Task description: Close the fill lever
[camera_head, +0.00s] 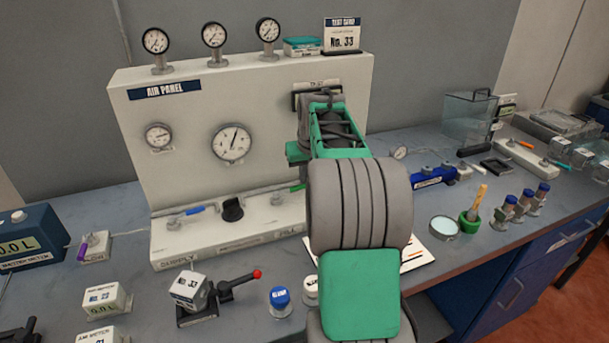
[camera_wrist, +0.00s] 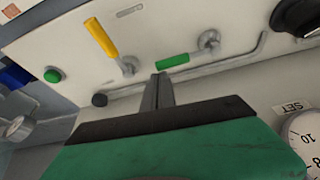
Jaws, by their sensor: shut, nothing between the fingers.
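In the head view the green lever (camera_head: 297,188) shows partly beside my arm, which hides the fingers and the yellow lever.
The air panel (camera_head: 133,123) carries several gauges. A blue lever (camera_head: 188,212) and a black knob (camera_head: 233,208) sit left on the ledge. A green button (camera_wrist: 53,76) is beyond the yellow lever. A red-tipped lever fixture (camera_head: 238,282) stands in front. Bottles and instruments crowd the bench.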

